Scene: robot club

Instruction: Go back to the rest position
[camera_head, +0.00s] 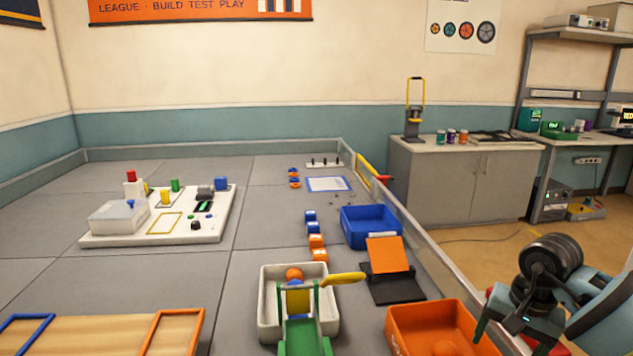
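My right arm with its dark wrist and gripper (522,318) shows at the lower right, beside and above the orange bin (440,320). Its fingers are not clear, so I cannot tell whether it is open or shut. I see nothing clearly held there. My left arm and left gripper are not in view.
A white tray (268,325) with an orange ball and a green ramp (303,337) stands front centre. A blue bin (370,238), an orange sloped panel (387,254) and small blocks are nearby. A white board (160,237) lies left. Bare floor mat (90,275) is around it.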

